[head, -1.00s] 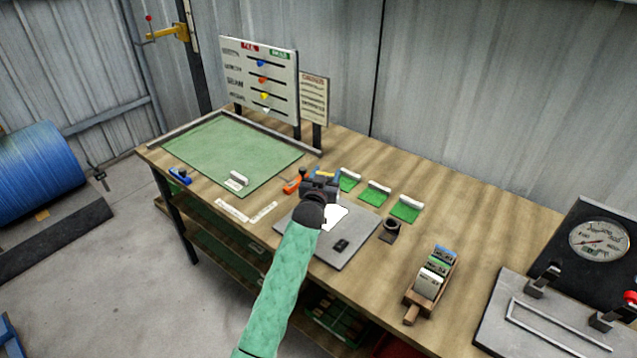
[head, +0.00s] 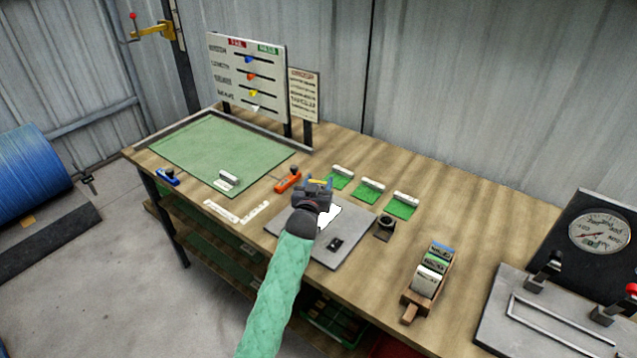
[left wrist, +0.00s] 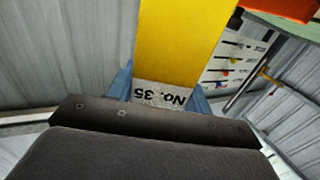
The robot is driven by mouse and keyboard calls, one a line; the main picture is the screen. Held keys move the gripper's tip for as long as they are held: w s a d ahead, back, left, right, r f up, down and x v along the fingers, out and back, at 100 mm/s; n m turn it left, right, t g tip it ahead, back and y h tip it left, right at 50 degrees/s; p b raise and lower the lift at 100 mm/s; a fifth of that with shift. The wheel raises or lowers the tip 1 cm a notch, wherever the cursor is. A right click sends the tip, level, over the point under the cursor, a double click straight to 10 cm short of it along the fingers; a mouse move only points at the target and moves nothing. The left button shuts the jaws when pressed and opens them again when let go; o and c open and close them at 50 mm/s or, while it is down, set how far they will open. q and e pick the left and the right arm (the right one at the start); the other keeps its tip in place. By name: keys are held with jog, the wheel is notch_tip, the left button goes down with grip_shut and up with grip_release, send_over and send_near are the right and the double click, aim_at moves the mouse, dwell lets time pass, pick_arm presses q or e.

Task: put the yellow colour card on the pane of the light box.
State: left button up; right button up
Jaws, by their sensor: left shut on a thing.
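The yellow colour card (left wrist: 178,45) fills the upper middle of the left wrist view, with a white end marked "No. 35" between the blue fingers. My left gripper (head: 320,184) is shut on that white end. In the head view the card is mostly hidden by the gripper. The light box (head: 348,250) is a flat grey plate on the bench, with a bright white pane (head: 329,216). The gripper is over the light box's far-left part and partly covers the pane; I cannot tell its exact height. My right gripper is not in view.
An orange-handled tool (head: 288,180) lies left of the gripper. Several green cards with white ends (head: 370,190) lie behind the light box. A green mat (head: 225,150) lies at far left.

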pick_arm(q)
jog(key=o, duration=1)
jog(key=shift+f, duration=0.1)
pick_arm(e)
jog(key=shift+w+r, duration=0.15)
pick_arm(q)
jog(key=b+v, duration=0.3)
jog(key=v, duration=0.9)
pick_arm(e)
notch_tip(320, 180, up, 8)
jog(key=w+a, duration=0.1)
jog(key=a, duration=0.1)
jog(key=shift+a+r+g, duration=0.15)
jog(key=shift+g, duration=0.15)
